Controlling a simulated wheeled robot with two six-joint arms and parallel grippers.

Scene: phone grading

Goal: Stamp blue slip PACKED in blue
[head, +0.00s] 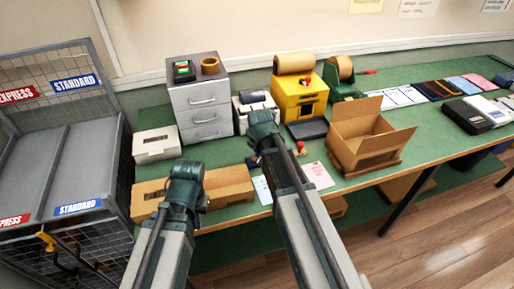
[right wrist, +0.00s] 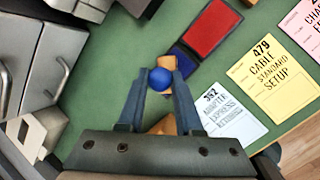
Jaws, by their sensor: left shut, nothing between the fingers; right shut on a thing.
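A blue ink pad (right wrist: 186,61) lies close beside the stamp, partly hidden, next to a red ink pad (right wrist: 209,28). I cannot tell whether the stamp touches the blue pad. My left gripper (head: 187,170) is shut and empty over a long cardboard box.
A yellow slip (right wrist: 278,78) and a pink slip (head: 318,175) lie to the right. A red-knobbed stamp (head: 301,148) stands near an open carton (head: 365,135). Grey drawers (head: 202,102), a yellow machine (head: 300,98) and the long cardboard box (head: 228,184) crowd the bench.

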